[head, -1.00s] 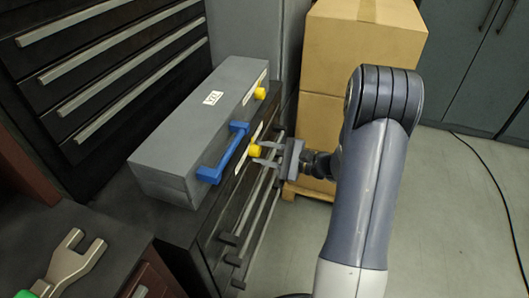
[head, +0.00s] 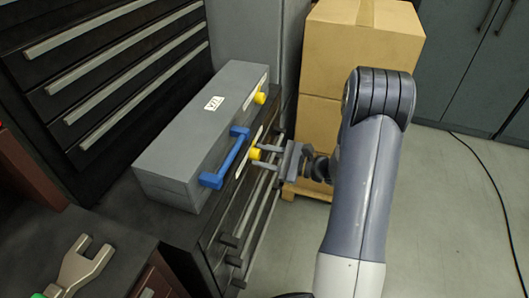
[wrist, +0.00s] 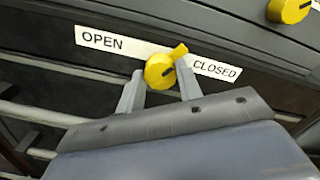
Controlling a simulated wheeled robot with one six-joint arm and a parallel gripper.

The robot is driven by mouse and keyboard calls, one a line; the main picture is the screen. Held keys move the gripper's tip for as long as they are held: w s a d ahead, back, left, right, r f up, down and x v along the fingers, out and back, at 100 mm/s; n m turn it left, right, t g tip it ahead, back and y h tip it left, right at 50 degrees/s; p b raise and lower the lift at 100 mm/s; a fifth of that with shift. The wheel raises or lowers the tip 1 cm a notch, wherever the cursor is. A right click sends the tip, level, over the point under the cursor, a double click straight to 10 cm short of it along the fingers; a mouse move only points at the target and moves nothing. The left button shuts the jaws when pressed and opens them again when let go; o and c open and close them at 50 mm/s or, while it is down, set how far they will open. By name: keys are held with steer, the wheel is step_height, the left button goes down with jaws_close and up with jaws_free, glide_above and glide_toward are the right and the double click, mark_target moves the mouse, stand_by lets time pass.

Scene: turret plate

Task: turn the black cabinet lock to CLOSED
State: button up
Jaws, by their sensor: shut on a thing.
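The black cabinet's lock is a yellow knob (wrist: 159,72) on its dark front, between an OPEN label on the left and a CLOSED label on the right. Its pointer tab leans up and right, toward the near end of the CLOSED label. My gripper (wrist: 160,88) is shut on the knob, with one grey finger on each side. It also shows in the head view (head: 262,156), reaching in from the right. The fingertips' contact is partly hidden.
A second yellow knob (head: 260,98) is on the grey case (head: 200,130), which lies on the black cabinet; the blue handle (head: 225,160) juts from its front. Cardboard boxes (head: 362,50) stand behind my arm. Open floor (head: 440,220) lies to the right.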

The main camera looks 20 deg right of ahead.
steer(key=shift+m+p, duration=0.7)
steer(key=shift+m, duration=0.6)
steer(key=o, duration=1)
steer(key=v, duration=1)
steer(key=shift+s+d, duration=0.15)
steer(key=shift+d, duration=0.2)
steer(key=shift+a+f, duration=0.1)
steer(key=shift+f, duration=0.05)
